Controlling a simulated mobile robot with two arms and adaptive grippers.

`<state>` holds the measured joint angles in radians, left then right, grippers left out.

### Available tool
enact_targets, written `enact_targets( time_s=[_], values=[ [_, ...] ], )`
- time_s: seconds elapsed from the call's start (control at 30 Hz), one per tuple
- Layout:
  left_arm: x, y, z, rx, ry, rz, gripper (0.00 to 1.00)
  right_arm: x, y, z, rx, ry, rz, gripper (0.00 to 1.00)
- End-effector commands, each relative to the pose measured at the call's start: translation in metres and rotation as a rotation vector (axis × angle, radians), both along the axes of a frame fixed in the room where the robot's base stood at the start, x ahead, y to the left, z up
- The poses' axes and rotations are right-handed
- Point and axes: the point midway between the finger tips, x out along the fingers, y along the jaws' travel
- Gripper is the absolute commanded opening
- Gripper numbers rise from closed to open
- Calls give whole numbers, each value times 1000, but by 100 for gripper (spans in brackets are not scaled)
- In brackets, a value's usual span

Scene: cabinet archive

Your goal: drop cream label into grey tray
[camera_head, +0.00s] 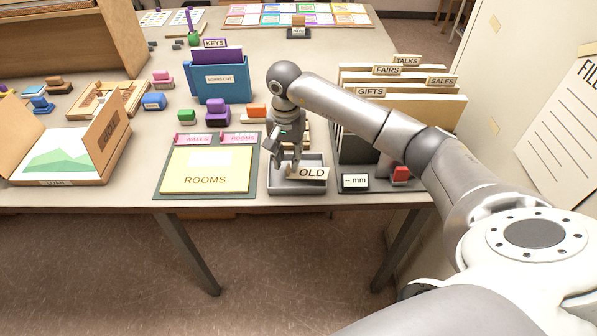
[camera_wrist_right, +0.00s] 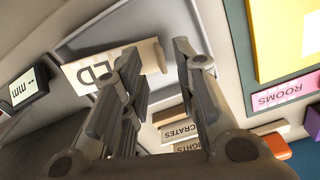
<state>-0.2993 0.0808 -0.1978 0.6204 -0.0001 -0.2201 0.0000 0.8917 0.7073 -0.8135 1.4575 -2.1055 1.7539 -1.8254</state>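The cream label (camera_head: 312,173), marked OLD, is at the right front part of the grey tray (camera_head: 297,187). In the head view its right end overlaps the tray's right rim. My right gripper (camera_head: 283,160) points down over the tray, just left of the label. In the right wrist view the two fingers (camera_wrist_right: 155,60) stand apart with a clear gap. The label (camera_wrist_right: 83,76) there lies beyond one finger, which hides part of its lettering, and one end shows in the gap. I cannot tell whether it touches the tray floor or rim. My left gripper is out of view.
A ROOMS board with a yellow sheet (camera_head: 205,170) lies left of the tray. A small mm display (camera_head: 354,182) and a red block (camera_head: 400,175) sit right. Upright card files (camera_head: 400,105) and a blue box (camera_head: 221,85) stand behind. The table's front edge is close.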

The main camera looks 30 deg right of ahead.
Motion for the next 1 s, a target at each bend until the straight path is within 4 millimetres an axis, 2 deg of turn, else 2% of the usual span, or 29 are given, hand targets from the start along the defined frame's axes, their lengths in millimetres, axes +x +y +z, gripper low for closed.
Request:
enact_targets(
  time_s=[0.27, 0.37, 0.47, 0.8, 1.0],
  values=[
    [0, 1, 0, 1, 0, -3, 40, 0, 0, 1, 0, 0, 0, 30],
    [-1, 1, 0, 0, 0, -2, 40, 0, 0, 7, 0, -1, 0, 30],
    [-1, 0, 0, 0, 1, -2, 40, 1, -1, 21, 0, -4, -1, 30],
    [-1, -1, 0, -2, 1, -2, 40, 1, 0, 91, -1, -3, 0, 30],
    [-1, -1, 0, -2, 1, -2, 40, 1, 0, 115, -1, -1, -1, 30]
  ],
)
